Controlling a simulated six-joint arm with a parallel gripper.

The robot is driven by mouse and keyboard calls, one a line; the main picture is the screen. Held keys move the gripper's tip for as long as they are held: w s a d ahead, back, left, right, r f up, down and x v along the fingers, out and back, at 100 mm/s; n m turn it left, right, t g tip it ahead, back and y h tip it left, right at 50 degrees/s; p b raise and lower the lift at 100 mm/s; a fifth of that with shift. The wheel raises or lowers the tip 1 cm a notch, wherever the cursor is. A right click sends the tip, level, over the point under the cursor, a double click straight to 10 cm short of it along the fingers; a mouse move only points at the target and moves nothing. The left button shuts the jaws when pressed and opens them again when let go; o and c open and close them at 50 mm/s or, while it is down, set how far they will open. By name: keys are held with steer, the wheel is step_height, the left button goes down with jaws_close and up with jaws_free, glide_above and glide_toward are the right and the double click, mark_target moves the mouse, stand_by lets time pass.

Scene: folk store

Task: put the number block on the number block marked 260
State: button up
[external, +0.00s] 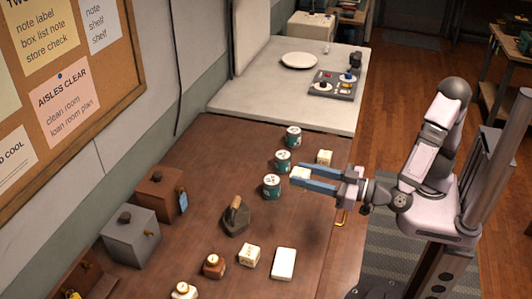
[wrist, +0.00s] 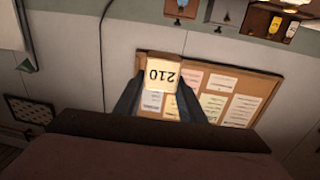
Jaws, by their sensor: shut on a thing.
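My gripper (external: 303,176) reaches left over the brown table. It is shut on a cream number block (external: 299,173), held between the blue fingertips. In the wrist view this number block (wrist: 161,76) shows 210, upside down, between the dark fingers. Another cream block (external: 324,157) stands just behind the gripper, near the table's right edge. A third cream block (external: 249,256) with dark marks stands at the front of the table, well apart from the gripper. The marks on these two are too small to read, so I cannot tell which is 260.
Several green tins (external: 271,187) stand in a row left of the gripper. A dark iron-like weight (external: 236,217), a white flat block (external: 283,263) and a brown bottle-like item (external: 214,265) are in front. A grey box (external: 130,238) stands at left.

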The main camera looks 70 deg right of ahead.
mark_target(306, 174)
step_height(306, 174, up, 5)
steer(key=p, duration=0.3)
steer(key=shift+f, duration=0.15)
step_height(306, 174, down, 15)
steer(key=b, duration=1.5)
steer(key=shift+f, duration=0.1)
steer(key=shift+f+b, duration=0.45)
steer(key=shift+f, duration=4.35)
steer(key=shift+f, duration=0.25)
steer(key=o, duration=1)
steer(key=shift+o, duration=0.2)
steer(key=shift+b, duration=0.35)
